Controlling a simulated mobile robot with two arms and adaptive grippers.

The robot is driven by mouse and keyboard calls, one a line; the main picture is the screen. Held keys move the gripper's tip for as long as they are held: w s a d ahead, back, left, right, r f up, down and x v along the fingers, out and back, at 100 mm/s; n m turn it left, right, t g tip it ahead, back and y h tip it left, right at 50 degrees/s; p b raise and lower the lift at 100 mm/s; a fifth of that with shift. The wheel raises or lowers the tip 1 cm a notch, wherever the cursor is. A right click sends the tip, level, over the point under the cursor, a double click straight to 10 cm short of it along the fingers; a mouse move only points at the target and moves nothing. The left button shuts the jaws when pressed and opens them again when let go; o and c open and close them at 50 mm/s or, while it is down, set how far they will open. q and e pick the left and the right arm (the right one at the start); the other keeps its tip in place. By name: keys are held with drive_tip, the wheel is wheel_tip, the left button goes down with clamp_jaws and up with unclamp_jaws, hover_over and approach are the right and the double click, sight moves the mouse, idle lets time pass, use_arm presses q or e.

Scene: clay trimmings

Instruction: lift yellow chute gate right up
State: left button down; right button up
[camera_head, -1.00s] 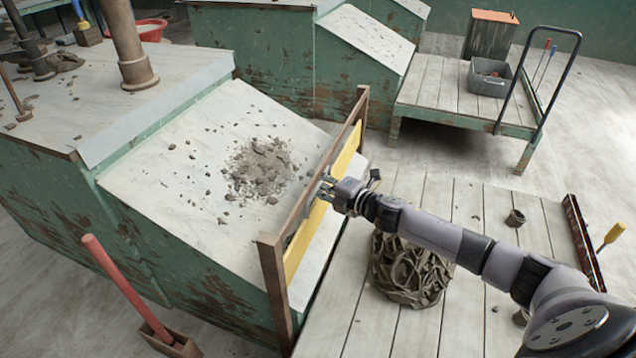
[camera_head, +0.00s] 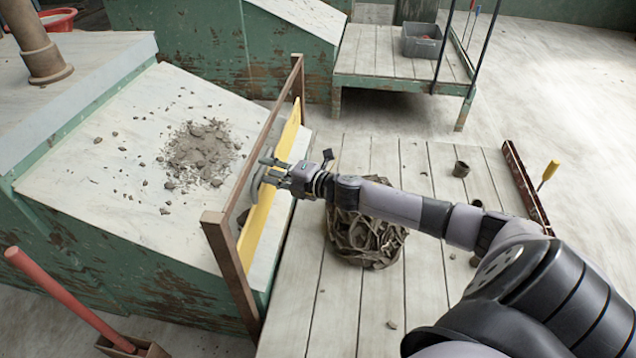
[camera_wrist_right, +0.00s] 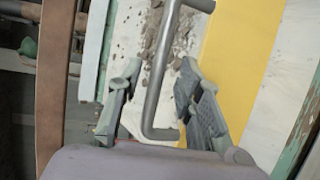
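The yellow chute gate (camera_head: 257,221) stands as an upright board in a brown frame across the low end of the sloped chute (camera_head: 110,160). In the wrist view the gate (camera_wrist_right: 243,60) lies behind a bent grey metal handle (camera_wrist_right: 158,85). My right gripper (camera_head: 270,174) is at the gate's face near its middle. In the wrist view its two fingers (camera_wrist_right: 160,100) stand apart, one on each side of the handle, with gaps showing. My left gripper is not in view. The gripper hides part of the gate in the head view.
A heap of clay trimmings (camera_head: 200,152) lies on the chute. A container of clay strips (camera_head: 365,240) stands on the plank platform (camera_head: 300,305) below my right arm. A cart with a grey bin (camera_head: 422,42) is behind. A red-handled tool (camera_head: 60,295) leans at lower left.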

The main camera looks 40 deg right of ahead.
drive_tip(key=p+v, duration=0.2)
drive_tip(key=v, duration=1.2)
drive_tip(key=shift+s, duration=0.25)
drive_tip(key=shift+a, duration=0.1)
